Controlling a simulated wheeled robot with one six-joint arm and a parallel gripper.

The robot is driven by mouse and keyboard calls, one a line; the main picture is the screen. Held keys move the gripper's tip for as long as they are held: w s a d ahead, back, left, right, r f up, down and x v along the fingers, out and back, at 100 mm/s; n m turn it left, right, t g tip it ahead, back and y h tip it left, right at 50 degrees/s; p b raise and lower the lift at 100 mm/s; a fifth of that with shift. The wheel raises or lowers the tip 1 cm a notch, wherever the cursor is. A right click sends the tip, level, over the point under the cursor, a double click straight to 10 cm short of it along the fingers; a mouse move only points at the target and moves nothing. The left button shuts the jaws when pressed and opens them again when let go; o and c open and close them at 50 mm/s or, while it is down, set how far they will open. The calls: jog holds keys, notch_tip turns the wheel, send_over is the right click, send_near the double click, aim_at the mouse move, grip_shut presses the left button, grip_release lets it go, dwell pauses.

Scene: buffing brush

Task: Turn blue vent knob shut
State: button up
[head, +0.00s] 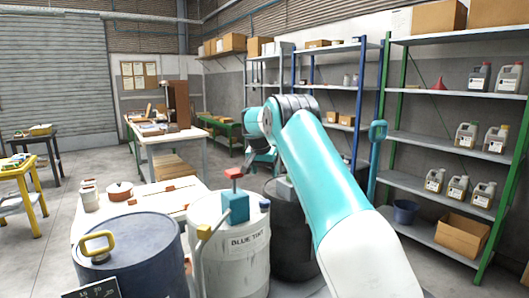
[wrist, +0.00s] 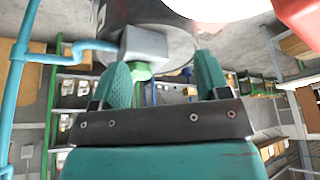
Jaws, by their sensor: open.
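A white drum (head: 240,250) labelled "BLUE TINT" carries a teal block (head: 235,207) with a red top piece (head: 233,173). My gripper (head: 262,158) is beyond the white drum in the head view, partly hidden by my arm. In the wrist view my gripper (wrist: 165,70) is open, its two teal fingers apart. A green knob-like piece (wrist: 140,71) below a grey block (wrist: 144,43) shows near the left finger; I cannot tell whether they touch. A red piece (wrist: 302,18) is at the upper right corner.
A blue drum (head: 135,255) with a yellow handle (head: 97,246) stands at the left, a dark drum (head: 290,240) at the right behind my arm. A light blue pipe (wrist: 65,57) runs at the left of the wrist view. Shelves (head: 430,140) line the right wall; the left floor has free room.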

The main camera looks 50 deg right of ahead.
notch_tip(320, 180, up, 8)
jog(key=p, duration=0.1)
jog(key=shift+r, duration=0.15)
